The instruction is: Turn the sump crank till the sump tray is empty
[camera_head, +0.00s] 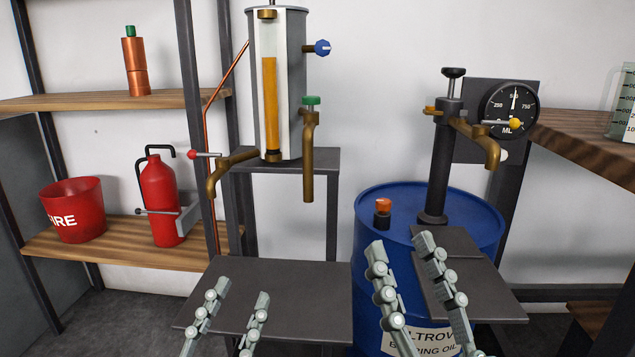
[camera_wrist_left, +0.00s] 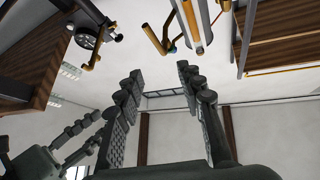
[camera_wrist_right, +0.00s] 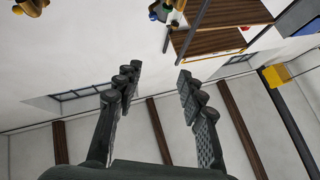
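I cannot pick out a sump crank or sump tray with certainty. A flat dark plate (camera_head: 275,280) lies below the brass taps of a tall sight-glass cylinder (camera_head: 296,90), which holds an orange column. Another dark plate (camera_head: 490,293) sits in front of a blue oil drum (camera_head: 375,235), below its pump (camera_head: 440,150). My left gripper (camera_head: 243,296) is open and empty, in front of the left plate from this view; its spread fingers also show in the left wrist view (camera_wrist_left: 157,75). My right gripper (camera_head: 398,245) is open and empty in front of the drum; its fingers also show in the right wrist view (camera_wrist_right: 158,75).
A round ML gauge (camera_head: 510,108) is behind the pump. A red fire bucket (camera_head: 73,210) and a red extinguisher (camera_head: 160,200) stand on the lower left shelf, a copper bottle (camera_head: 135,65) on the upper. A wooden shelf (camera_head: 590,140) with a measuring vessel (camera_head: 624,110) is at right.

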